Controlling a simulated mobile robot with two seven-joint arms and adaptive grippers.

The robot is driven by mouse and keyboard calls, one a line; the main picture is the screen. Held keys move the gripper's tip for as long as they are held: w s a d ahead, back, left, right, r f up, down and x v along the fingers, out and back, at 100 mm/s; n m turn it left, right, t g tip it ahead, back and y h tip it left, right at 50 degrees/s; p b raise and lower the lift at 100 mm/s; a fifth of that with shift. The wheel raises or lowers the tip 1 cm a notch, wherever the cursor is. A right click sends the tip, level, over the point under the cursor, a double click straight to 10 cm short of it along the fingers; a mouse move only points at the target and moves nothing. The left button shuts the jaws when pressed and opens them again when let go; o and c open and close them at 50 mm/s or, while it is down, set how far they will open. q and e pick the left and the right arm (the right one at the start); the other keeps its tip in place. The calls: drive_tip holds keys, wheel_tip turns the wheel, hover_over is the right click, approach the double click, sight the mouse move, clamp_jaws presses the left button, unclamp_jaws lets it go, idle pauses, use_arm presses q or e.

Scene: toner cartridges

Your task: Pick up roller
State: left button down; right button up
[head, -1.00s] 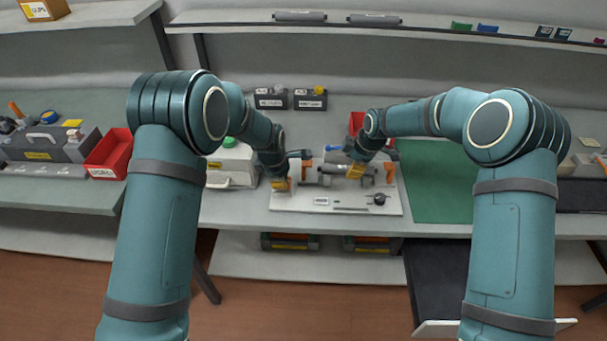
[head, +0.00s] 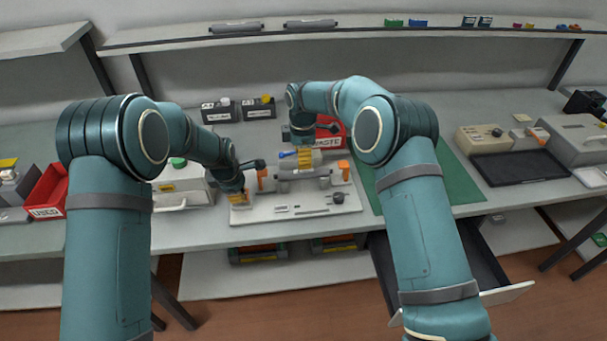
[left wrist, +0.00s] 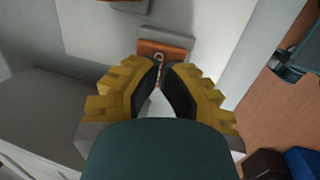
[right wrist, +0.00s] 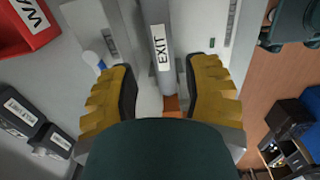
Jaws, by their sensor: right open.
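The roller (right wrist: 160,50) is a grey bar with a white "EXIT" label, seen in the right wrist view. It lies on the white-topped workboard (head: 315,207), between orange latches (head: 343,168). My right gripper (head: 305,160) is open. In its wrist view the right gripper (right wrist: 162,85) has its yellow fingers on both sides of the roller, with gaps. My left gripper (head: 240,197) is at the board's left side. In its wrist view the left gripper (left wrist: 160,72) has its fingertips close together near an orange part (left wrist: 165,52) and a small metal ring.
A red waste bin (head: 331,131) stands behind the board, and a green mat (head: 450,178) lies to its right. A pale case (head: 180,187) is at the left. Two dark labelled boxes (head: 219,112) stand at the back. An open drawer (head: 500,293) juts out below the table.

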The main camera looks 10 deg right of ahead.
sight(304, 173)
drive_tip(key=shift+s+d+f, duration=0.1)
drive_tip(key=shift+f, duration=3.3)
clamp_jaws()
